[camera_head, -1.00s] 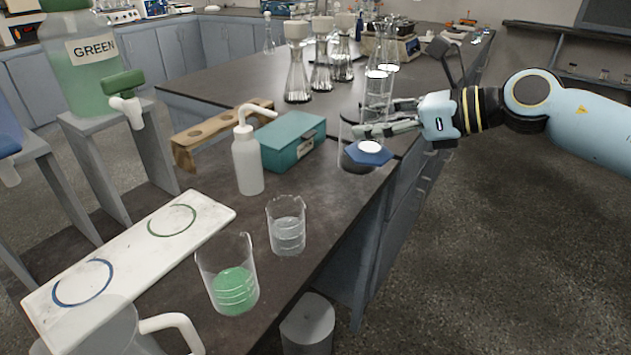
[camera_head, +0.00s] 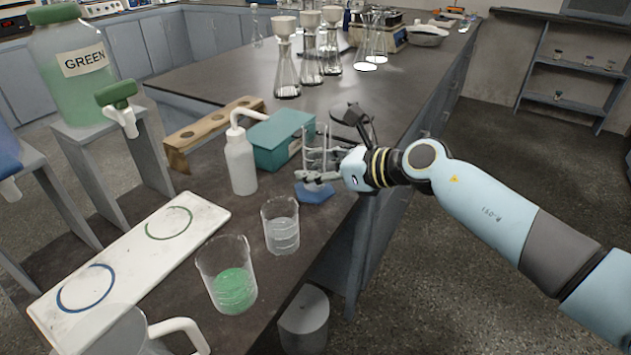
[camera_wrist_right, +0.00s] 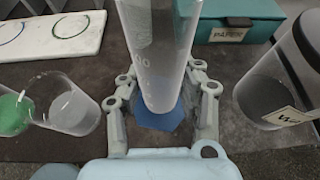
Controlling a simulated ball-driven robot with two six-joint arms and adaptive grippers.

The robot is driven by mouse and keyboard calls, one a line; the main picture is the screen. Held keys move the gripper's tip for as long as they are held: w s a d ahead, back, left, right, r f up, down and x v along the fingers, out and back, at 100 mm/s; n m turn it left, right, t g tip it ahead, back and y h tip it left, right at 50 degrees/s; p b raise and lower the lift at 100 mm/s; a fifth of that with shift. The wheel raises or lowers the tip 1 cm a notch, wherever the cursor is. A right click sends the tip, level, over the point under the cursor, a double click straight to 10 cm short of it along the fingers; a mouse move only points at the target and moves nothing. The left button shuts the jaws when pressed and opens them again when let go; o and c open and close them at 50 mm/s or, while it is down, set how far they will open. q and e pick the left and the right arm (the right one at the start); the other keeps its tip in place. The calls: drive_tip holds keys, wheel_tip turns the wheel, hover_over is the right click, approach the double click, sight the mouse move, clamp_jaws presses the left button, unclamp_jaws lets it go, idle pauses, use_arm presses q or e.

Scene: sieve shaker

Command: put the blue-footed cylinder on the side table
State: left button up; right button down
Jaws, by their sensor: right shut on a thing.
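The blue-footed cylinder is clear, with a blue foot (camera_head: 315,193), and is near the right edge of the dark bench. My right gripper (camera_head: 318,170) is shut on its clear body, just above the foot. In the right wrist view the cylinder (camera_wrist_right: 158,55) stands between the two fingers, with the foot showing below them. I cannot tell whether the foot touches the bench. My left gripper is not in view. I cannot identify the side table in these frames.
A teal box (camera_head: 278,140), a white wash bottle (camera_head: 241,165) and a clear beaker (camera_head: 281,232) are near the cylinder. A green-filled beaker (camera_head: 232,288) is nearer me. A labelled clear container (camera_wrist_right: 275,95) is right of the gripper in the wrist view.

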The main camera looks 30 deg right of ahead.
sight(323, 184)
drive_tip(key=shift+f+b, duration=0.3)
drive_tip(key=shift+f, duration=1.2)
drive_tip(key=shift+f, duration=0.2)
drive_tip(key=c, duration=0.9)
unclamp_jaws()
